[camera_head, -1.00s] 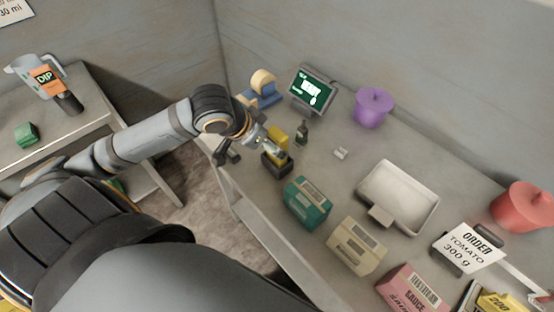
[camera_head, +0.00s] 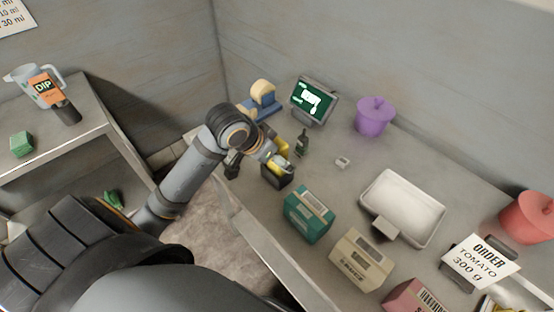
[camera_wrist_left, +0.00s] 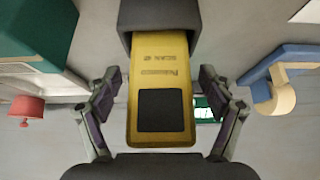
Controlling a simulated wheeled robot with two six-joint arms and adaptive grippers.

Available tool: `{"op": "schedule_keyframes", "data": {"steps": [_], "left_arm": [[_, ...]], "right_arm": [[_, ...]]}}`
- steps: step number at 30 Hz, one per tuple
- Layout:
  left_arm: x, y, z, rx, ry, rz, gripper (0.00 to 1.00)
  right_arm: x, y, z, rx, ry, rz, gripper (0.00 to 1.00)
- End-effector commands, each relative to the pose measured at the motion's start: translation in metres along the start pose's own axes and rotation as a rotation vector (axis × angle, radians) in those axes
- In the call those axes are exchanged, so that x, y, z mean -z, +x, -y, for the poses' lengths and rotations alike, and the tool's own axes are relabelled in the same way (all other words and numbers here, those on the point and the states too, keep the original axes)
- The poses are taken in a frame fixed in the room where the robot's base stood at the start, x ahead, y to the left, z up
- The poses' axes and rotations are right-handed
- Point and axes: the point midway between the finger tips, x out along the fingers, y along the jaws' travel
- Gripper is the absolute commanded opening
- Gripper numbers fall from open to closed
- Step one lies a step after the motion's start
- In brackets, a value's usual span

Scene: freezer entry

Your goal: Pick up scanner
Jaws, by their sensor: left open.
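The yellow scanner (camera_head: 279,160) stands upright in a dark holder (camera_head: 277,178) near the left end of the counter. In the left wrist view the scanner (camera_wrist_left: 160,92) fills the middle, with a black square on its face, and the holder (camera_wrist_left: 160,14) shows at the top. My left gripper (camera_wrist_left: 162,90) is open, with one finger on each side of the scanner and a gap visible on both sides. In the head view my left gripper sits at the scanner and partly hides it. My right gripper is not in view.
A cream box (camera_head: 361,258), white tray (camera_head: 403,207) and purple pot (camera_head: 374,115) stand farther right.

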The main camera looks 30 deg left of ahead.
Motion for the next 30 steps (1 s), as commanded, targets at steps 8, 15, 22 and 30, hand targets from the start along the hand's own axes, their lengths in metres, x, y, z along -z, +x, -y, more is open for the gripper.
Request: {"op": "schedule_keyframes", "data": {"steps": [8, 15, 22, 30], "left_arm": [[0.0, 0.0, 0.0, 0.001, 0.0, 0.0, 0.65], [0.0, 0.0, 0.0, 0.001, 0.0, 0.0, 0.32], [0.0, -0.001, 0.0, 0.001, 0.0, -0.001, 0.14], [0.014, -0.019, 0.001, 0.003, 0.003, -0.006, 0.14]], "right_arm": [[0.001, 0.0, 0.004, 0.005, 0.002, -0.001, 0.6], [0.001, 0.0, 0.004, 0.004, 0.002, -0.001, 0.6], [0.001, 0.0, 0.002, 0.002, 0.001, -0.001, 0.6], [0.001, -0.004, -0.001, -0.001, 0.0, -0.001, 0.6]]}}
